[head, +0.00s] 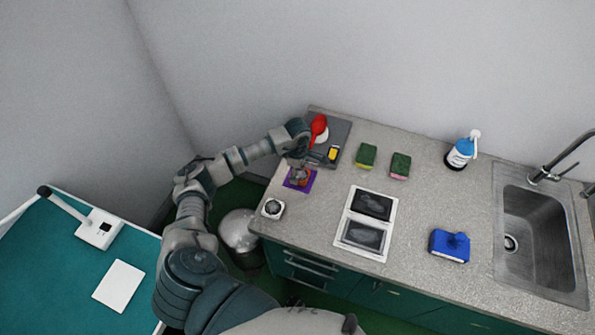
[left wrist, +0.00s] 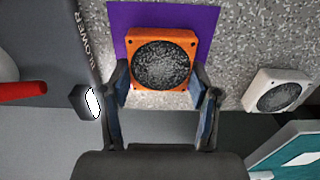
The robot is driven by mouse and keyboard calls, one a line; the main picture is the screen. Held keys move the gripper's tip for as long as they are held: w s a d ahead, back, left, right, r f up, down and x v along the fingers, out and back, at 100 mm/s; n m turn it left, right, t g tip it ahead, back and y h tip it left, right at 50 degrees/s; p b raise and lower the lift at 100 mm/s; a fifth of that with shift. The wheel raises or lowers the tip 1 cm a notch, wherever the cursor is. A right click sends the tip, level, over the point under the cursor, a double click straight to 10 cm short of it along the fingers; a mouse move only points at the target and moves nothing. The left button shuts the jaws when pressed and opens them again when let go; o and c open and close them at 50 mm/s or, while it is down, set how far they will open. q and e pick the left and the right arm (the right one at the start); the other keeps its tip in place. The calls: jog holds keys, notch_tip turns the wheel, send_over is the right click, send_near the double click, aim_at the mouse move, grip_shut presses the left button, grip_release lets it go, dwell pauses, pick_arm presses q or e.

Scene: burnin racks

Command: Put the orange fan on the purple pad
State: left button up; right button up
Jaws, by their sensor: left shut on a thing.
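The orange fan (left wrist: 188,40) is a square frame with a dark round grille. In the left wrist view it lies over the purple pad (left wrist: 121,17), whose purple shows behind it and at its sides. My left gripper (left wrist: 163,88) is shut on the fan, with a finger at each side of its near end. In the head view the left gripper (head: 299,168) comes down over the purple pad (head: 290,184), and the orange fan (head: 306,174) shows only in part below it. I cannot tell whether the fan touches the pad. My right gripper is not in view.
A white fan (head: 273,208) stands near the counter corner. A grey mat (head: 338,130) with a red tool (head: 318,127) lies behind the pad. Two sponges (head: 366,155), a white two-burner panel (head: 352,246), a blue item (head: 449,246), a bottle (head: 461,154) and a sink (head: 535,240) are to the right.

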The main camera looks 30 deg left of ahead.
pick_arm(q)
jog(key=o, duration=1.2)
jog(key=shift+c, duration=0.2)
jog(key=shift+r, duration=0.1)
notch_tip(320, 180, up, 12)
jog(key=b, duration=0.1)
